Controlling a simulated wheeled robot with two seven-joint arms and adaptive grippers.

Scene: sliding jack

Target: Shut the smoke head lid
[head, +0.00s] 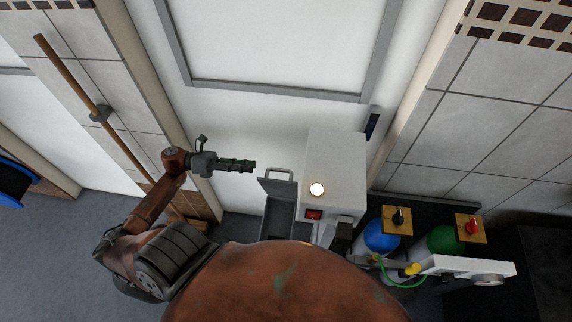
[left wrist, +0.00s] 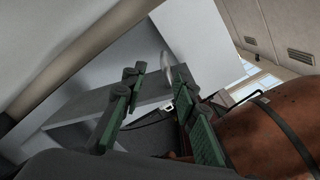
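The smoke head lid (head: 277,187) is a grey panel with a bar handle (head: 281,171) on its edge. It stands raised over a grey open-topped housing (head: 279,218), left of a white box (head: 334,162) with a round light on it. My left gripper (head: 253,167) points right, just left of the handle, and looks apart from it. In the left wrist view its green fingers (left wrist: 160,72) are spread with nothing held; the handle (left wrist: 168,64) shows beyond the gap, beside the grey lid (left wrist: 92,105). My right gripper is not in view.
A red switch (head: 313,215) sits on the white box's front. Right of it stand a blue cylinder (head: 380,238) and a green cylinder (head: 440,242) with valve knobs. A wooden pole (head: 75,80) is at the left. The wall behind is close.

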